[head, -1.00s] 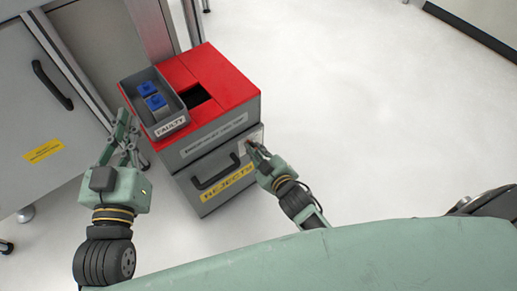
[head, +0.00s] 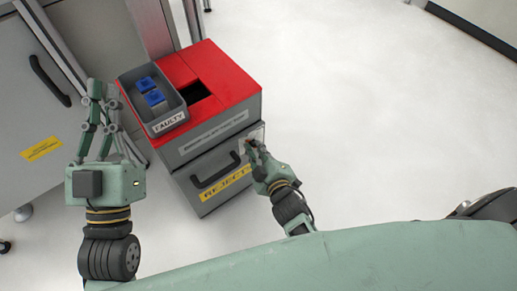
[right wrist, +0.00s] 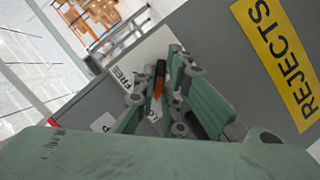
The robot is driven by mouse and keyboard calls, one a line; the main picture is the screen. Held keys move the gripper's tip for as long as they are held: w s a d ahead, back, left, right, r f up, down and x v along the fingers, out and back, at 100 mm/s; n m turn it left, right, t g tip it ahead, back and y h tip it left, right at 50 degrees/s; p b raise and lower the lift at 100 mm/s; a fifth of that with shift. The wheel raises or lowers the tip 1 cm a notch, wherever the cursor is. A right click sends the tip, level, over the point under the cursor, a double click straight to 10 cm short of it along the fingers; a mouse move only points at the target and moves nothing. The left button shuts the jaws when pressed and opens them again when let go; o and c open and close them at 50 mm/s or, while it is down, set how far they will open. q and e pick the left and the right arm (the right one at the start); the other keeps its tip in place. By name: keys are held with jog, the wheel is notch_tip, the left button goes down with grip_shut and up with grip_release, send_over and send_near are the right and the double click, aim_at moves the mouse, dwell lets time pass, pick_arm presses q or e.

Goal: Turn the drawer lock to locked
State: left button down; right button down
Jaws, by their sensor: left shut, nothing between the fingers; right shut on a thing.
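The grey drawer unit (head: 207,163) with a red top stands in the middle of the head view. Its drawer has a black handle (head: 215,167) and a yellow REJECTS label, which also shows in the right wrist view (right wrist: 278,50). The drawer lock (right wrist: 158,82) is a small orange and black knob on a white lettered plate (right wrist: 150,55). My right gripper (head: 252,146) is shut on the lock knob at the unit's upper right front. Its fingers hide part of the plate and lettering, so I cannot read the knob's setting. My left gripper (head: 103,110) is shut and empty, left of the unit.
A grey FAULTY tray (head: 168,122) with blue-topped parts (head: 153,96) sits on the red top beside a dark opening (head: 195,93). A grey cabinet (head: 35,120) stands at the left, close to my left gripper. The floor (head: 370,120) to the right is clear.

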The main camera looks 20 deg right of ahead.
jog(key=shift+r, duration=0.1)
jog(key=c, duration=2.1)
grip_release()
jog(key=v, duration=1.2)
jog(key=shift+w, duration=0.1)
